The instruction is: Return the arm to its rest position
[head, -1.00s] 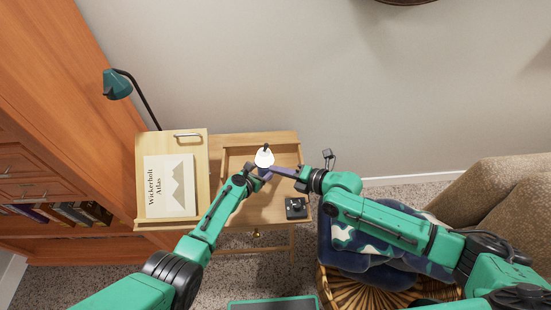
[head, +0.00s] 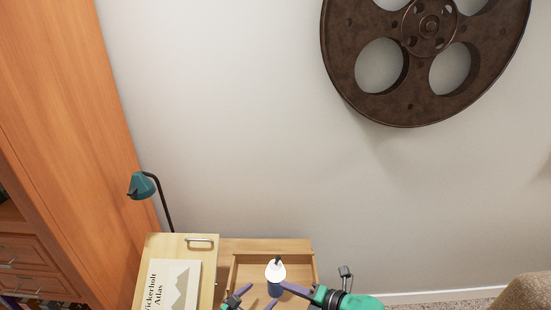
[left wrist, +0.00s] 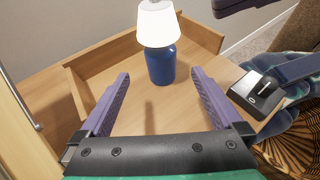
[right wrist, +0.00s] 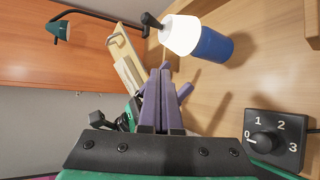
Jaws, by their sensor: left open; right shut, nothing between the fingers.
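My left gripper (left wrist: 160,73) is open and empty, with its purple fingers pointing at a small lamp-like object with a white top (left wrist: 158,22) and a blue body (left wrist: 162,65). The object stands upright on the wooden desk, just beyond and apart from the fingertips. In the head view the left gripper (head: 252,297) shows at the bottom edge beside the object (head: 276,272). My right gripper (right wrist: 159,72) is shut and empty. Its fingertips are close to the object in the head view; I cannot tell whether they touch. Most of both arms is out of the head view.
A black dial box (right wrist: 275,138) marked 0 to 3 sits on the desk. A large film reel (head: 400,95) hangs on the wall.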

